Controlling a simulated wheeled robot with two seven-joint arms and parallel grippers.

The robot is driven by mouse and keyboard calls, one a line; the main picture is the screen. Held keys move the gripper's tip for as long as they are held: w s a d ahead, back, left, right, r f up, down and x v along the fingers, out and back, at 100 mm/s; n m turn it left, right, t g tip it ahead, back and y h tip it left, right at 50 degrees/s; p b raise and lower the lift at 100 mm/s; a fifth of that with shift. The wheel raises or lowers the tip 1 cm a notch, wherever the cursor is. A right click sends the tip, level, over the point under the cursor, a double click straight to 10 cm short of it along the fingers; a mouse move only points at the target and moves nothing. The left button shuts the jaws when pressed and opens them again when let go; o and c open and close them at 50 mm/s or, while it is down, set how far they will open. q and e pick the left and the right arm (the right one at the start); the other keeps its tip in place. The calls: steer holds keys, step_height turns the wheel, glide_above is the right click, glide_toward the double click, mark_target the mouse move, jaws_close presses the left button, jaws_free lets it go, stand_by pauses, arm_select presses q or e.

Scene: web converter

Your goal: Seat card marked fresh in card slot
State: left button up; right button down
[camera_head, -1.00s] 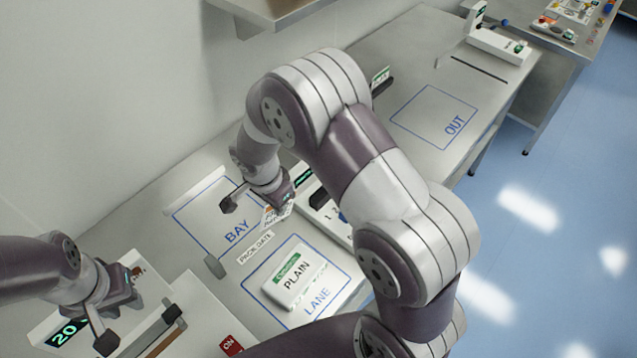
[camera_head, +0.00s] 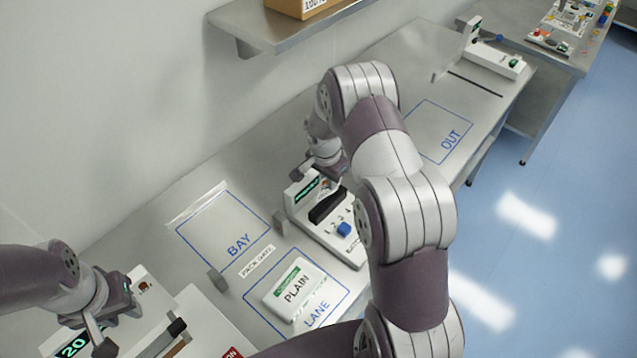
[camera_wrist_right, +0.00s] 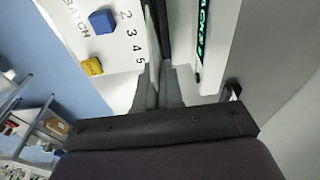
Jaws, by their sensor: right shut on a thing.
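The card slot is likely the long black holder (camera_head: 327,204) on a white unit (camera_head: 310,222) with a blue block beside printed numbers. My right gripper (camera_head: 328,180) is at the far end of this unit, its fingertips mostly hidden. In the right wrist view, its fingers (camera_wrist_right: 165,88) are shut on a thin card (camera_wrist_right: 153,78), seen nearly edge-on beside the unit's dark slot. The card's marking cannot be read, and I cannot tell whether its edge is in the slot. My left gripper (camera_head: 141,337) is open and empty over a white machine at lower left.
A white pack marked PLAIN (camera_head: 295,288) lies in the LANE outline. The BAY outline (camera_head: 222,228) and OUT outline (camera_head: 440,130) are empty. A grey post (camera_head: 216,280) stands near the pack gate label. A shelf (camera_head: 280,35) with a box overhangs the bench.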

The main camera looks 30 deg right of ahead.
mark_target(329, 194)
step_height(329, 194, down, 5)
steer(key=shift+w+r+b, duration=0.1)
steer(key=shift+r+b, duration=0.05)
steer(key=shift+b, duration=0.95)
steer(key=c, duration=1.3)
jaws_free()
